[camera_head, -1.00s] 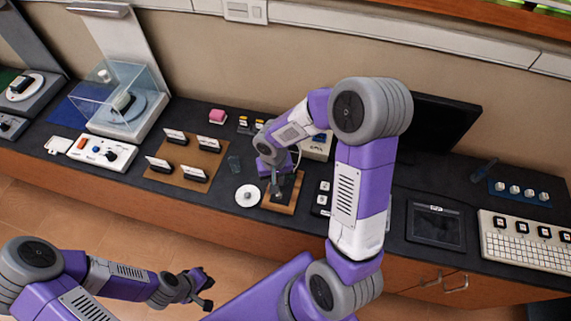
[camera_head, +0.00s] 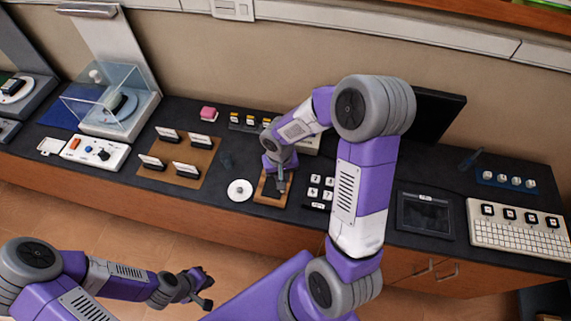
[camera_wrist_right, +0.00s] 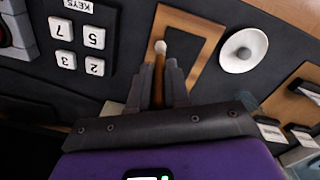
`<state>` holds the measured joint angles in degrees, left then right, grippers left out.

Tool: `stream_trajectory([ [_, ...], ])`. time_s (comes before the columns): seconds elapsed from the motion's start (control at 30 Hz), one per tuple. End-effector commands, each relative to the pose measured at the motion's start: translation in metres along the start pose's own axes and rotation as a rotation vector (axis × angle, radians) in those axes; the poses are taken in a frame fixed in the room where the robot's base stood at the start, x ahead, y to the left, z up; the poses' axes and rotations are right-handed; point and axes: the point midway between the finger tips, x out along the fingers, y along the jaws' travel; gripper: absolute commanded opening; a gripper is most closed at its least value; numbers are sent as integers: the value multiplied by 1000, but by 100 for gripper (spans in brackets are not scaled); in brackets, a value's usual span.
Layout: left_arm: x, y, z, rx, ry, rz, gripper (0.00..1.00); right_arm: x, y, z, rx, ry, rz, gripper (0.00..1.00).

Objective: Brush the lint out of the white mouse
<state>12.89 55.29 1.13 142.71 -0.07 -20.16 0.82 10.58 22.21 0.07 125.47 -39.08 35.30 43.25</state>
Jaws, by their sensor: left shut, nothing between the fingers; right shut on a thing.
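My right gripper (camera_head: 281,184) is over the wooden-rimmed tray (camera_head: 260,192) on the counter. In the right wrist view my right gripper (camera_wrist_right: 164,78) is shut on a thin brown stick with a pale rounded tip (camera_wrist_right: 160,47), which looks like the brush. The tip appears over the tray's frame (camera_wrist_right: 205,24); I cannot tell if it touches. A white mouse cannot be made out clearly. A white round dish-like piece with a small knob (camera_head: 240,190) lies left of the tray, and in the right wrist view (camera_wrist_right: 240,52). My left gripper (camera_head: 207,288) is shut and empty, in front of the counter.
White numbered keys (camera_head: 315,192) lie right of the tray. A brown board with card holders (camera_head: 205,160) is left. Further left are a white control panel (camera_head: 90,150) and a clear case (camera_head: 110,105). A dark screen (camera_head: 440,115), tablet (camera_head: 425,215) and keyboard (camera_head: 515,235) are right.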

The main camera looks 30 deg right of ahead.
Motion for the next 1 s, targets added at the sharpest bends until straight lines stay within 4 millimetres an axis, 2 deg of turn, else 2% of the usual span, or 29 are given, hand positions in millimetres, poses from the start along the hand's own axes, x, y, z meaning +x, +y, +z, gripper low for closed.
stream_trajectory([
  [0.1, -12, 4, 0, 0, 1, 0, 0, -26, -1, -1, -3, 5, -2, 0],
  [0.63, -43, 16, 2, 0, 1, 0, 0, -72, -4, -1, -11, 3, -3, 0],
  [0.8, -49, 18, 2, 0, 1, 0, 0, -81, -4, -1, -12, 2, -2, 0],
  [1.0, -49, 18, 2, 0, 1, 0, 0, -81, -4, -1, -13, 2, -2, 0],
])
